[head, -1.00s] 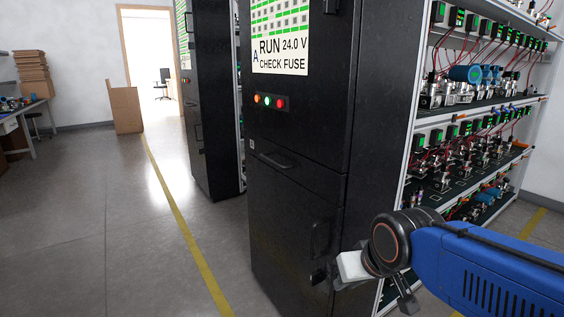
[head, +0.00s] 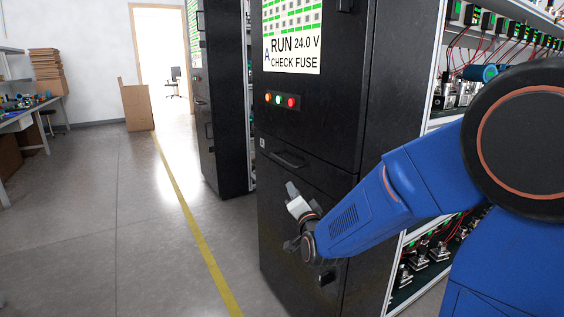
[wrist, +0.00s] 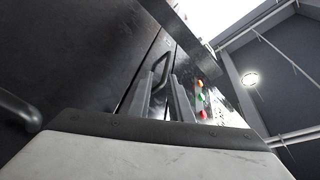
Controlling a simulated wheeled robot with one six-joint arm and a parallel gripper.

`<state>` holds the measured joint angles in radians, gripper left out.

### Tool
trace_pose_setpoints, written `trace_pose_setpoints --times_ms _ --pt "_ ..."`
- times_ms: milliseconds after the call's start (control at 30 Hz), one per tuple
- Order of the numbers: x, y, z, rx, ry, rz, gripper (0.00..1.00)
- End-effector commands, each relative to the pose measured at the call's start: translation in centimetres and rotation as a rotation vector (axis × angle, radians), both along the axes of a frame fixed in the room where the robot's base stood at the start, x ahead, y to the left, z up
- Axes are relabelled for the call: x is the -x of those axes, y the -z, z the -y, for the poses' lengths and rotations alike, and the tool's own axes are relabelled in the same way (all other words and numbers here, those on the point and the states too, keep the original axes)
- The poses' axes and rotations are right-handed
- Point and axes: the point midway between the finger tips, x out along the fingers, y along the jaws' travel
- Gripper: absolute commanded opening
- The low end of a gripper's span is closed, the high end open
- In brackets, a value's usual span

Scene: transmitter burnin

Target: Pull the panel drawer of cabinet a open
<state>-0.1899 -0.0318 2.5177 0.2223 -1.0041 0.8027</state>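Cabinet a (head: 325,115) is the tall black cabinet with the "A RUN 24.0 V CHECK FUSE" sign. Its panel drawer handle (head: 287,160) is a dark horizontal bar below the indicator lights; the drawer looks shut. My gripper (head: 291,188) is just below the handle in the head view, pointing up. In the wrist view, my gripper (wrist: 163,100) shows two dark fingers apart with nothing between them. The handle (wrist: 162,68) lies just beyond the fingertips, and contact is not visible. My arm hides part of the cabinet's lower front.
Orange, green and red lights (head: 279,99) sit above the drawer. A lower dark handle (wrist: 16,110) shows at left in the wrist view. A second black cabinet (head: 221,125) stands behind. Shelves of equipment (head: 430,265) are at right. The floor (head: 100,230) at left is clear.

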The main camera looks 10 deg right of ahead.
Motion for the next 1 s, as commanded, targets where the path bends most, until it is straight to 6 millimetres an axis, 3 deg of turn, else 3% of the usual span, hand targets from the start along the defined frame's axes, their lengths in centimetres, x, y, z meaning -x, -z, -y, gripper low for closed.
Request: trace_pose_setpoints --times_ms 200,467,1000 --pt "-0.9 -0.3 -0.3 -0.073 0.014 0.115 0.18" --pt "-2.6 -0.9 -0.3 -0.087 0.018 0.138 0.18" --pt "-11.8 -2.8 0.0 -0.085 0.018 0.138 0.18"
